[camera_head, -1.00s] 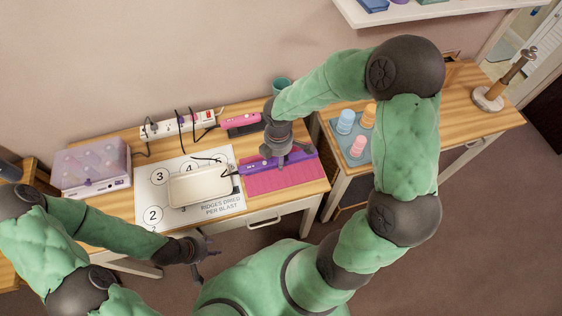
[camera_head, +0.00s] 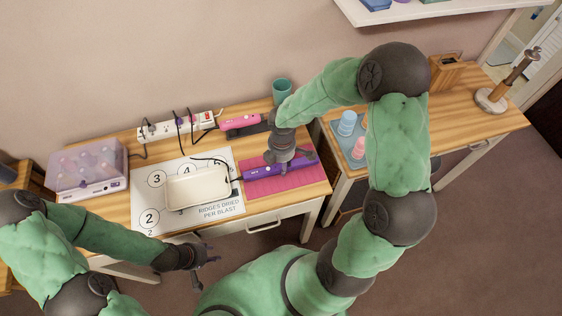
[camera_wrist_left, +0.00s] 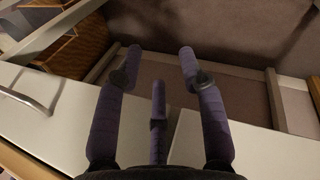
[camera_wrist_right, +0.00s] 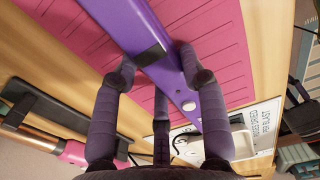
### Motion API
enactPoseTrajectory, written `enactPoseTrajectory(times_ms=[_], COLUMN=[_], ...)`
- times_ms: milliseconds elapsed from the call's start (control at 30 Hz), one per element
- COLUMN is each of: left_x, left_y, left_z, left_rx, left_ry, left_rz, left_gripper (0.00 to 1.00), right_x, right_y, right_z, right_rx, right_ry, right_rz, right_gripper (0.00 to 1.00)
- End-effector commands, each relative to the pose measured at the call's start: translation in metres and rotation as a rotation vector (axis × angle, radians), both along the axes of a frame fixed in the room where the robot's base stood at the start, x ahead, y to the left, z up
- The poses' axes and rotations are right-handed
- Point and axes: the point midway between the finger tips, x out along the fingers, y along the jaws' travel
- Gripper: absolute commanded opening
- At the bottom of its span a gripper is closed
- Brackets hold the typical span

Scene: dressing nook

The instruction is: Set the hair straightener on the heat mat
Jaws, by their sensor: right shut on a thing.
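The purple hair straightener (camera_head: 262,172) lies over the pink heat mat (camera_head: 283,185), its cord end reaching past the mat's left edge toward the cream tray. My right gripper (camera_head: 289,163) is above the mat with its fingers around the straightener's body. In the right wrist view the straightener (camera_wrist_right: 158,45) passes between the fingertips (camera_wrist_right: 160,65), against the ribbed pink mat (camera_wrist_right: 205,30). Whether it touches the mat is hard to tell. My left gripper (camera_head: 208,256) is in front of the table, empty, its fingers (camera_wrist_left: 160,65) spread apart in the left wrist view.
A cream tray (camera_head: 197,204) sits on a numbered white sheet (camera_head: 145,190). Behind are a power strip (camera_head: 160,131), a pink tool (camera_head: 240,122) and a teal cup (camera_head: 283,86). Colored cups (camera_head: 347,122) stand on the right table.

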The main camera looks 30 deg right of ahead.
Motion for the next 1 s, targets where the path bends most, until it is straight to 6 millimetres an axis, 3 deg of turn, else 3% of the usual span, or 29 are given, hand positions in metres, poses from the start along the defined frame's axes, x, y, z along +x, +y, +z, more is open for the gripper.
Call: enactPoseTrajectory(times_ms=[33, 100, 533, 1000], left_x=[0.000, 0.000, 0.000, 0.000], left_y=[0.000, 0.000, 0.000, 0.000], left_z=[-0.001, 0.000, 0.004, 0.040], left_rx=[0.000, 0.000, 0.000, 0.000], left_ry=[0.000, 0.000, 0.000, 0.000], left_rz=[0.000, 0.000, 0.000, 0.000], left_gripper=[0.40, 0.40, 0.40, 0.40], right_x=[0.000, 0.000, 0.000, 0.000], right_y=[0.000, 0.000, 0.000, -0.001], right_z=[-0.001, -0.001, 0.005, 0.092], right_rx=[0.000, 0.000, 0.000, -0.001], right_ry=[0.000, 0.000, 0.000, -0.003], right_rz=[0.000, 0.000, -0.001, 0.000], right_gripper=[0.48, 0.66, 0.66, 0.66])
